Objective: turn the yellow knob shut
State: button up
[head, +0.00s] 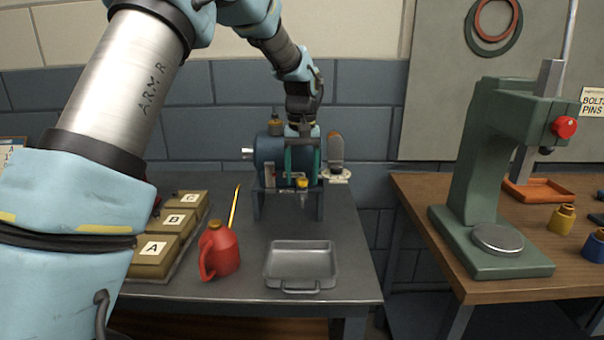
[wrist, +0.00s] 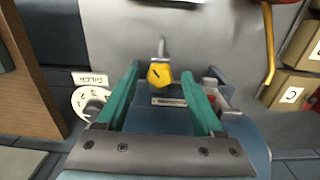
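The yellow knob (head: 302,183) sits low on the front of the blue casing (head: 268,150), above a small grey spout. In the wrist view the knob (wrist: 160,75) shows a short dark mark on its face, and the grey spout (wrist: 161,47) sticks out beyond it. My gripper (head: 302,172) is over the casing and reaches down its front. In the wrist view its two teal fingers stand wide apart, one on each side of the knob, with visible gaps. It is open and holds nothing.
A grey metal tray (head: 301,272) and a red oil can (head: 219,252) stand on the bench in front. Boxes A, B and C (head: 172,222) are at the left. A white lettered disc (wrist: 90,102) sits beside the casing. A green press (head: 489,170) stands on the right table.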

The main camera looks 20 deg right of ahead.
grip_shut()
dwell(0.3)
jog(key=shift+r+m, duration=0.1)
jog(key=shift+m, duration=0.2)
jog(key=m+p, duration=0.1)
jog(key=m, duration=0.2)
jog(key=shift+m+p, duration=0.5)
jog(key=shift+m, duration=1.4)
grip_release()
